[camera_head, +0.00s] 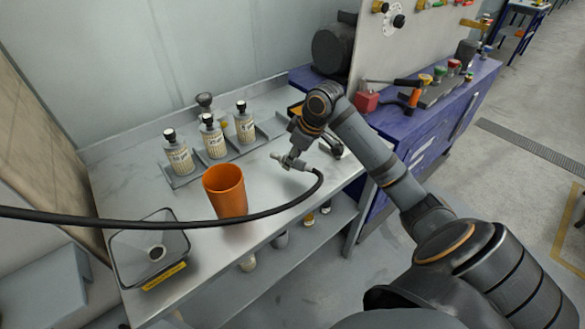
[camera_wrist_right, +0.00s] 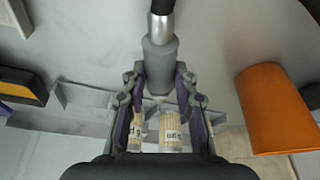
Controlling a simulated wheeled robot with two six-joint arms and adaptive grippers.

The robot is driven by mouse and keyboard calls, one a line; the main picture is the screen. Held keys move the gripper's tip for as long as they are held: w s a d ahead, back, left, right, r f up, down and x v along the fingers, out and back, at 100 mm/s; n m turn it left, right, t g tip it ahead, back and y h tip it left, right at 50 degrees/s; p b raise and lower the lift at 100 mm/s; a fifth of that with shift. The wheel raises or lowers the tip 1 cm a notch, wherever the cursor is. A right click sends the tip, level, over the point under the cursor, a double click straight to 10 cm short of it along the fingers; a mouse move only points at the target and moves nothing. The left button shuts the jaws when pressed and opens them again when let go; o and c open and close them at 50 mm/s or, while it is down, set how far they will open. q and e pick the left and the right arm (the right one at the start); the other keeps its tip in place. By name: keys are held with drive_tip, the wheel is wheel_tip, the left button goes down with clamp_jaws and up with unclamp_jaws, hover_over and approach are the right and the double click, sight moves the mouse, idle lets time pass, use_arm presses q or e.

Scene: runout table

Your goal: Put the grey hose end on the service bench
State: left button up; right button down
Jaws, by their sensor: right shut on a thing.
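The grey hose end (camera_head: 294,163) is at the tip of a black hose (camera_head: 262,213), over the right part of the pale metal table (camera_head: 110,182). My right gripper (camera_head: 290,158) is shut on it. In the right wrist view the grey hose end (camera_wrist_right: 160,62) lies between the fingers of my right gripper (camera_wrist_right: 160,95), with the black hose leading away from it. It appears held above the tabletop; the exact height is unclear. My left gripper is not in view.
An orange cup (camera_head: 226,192) stands near the table's front. Several labelled bottles (camera_head: 214,139) stand on a grey rack behind. A square funnel-like basin (camera_head: 123,252) is at the left. A blue bench (camera_head: 425,128) with tools adjoins at the right. The black hose crosses before the cup.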

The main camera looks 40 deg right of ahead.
sight(293, 167)
drive_tip(key=shift+f, duration=1.85)
drive_tip(key=shift+f, duration=0.1)
drive_tip(key=c, duration=1)
unclamp_jaws()
drive_tip(key=shift+c, duration=0.2)
drive_tip(key=v, duration=1.2)
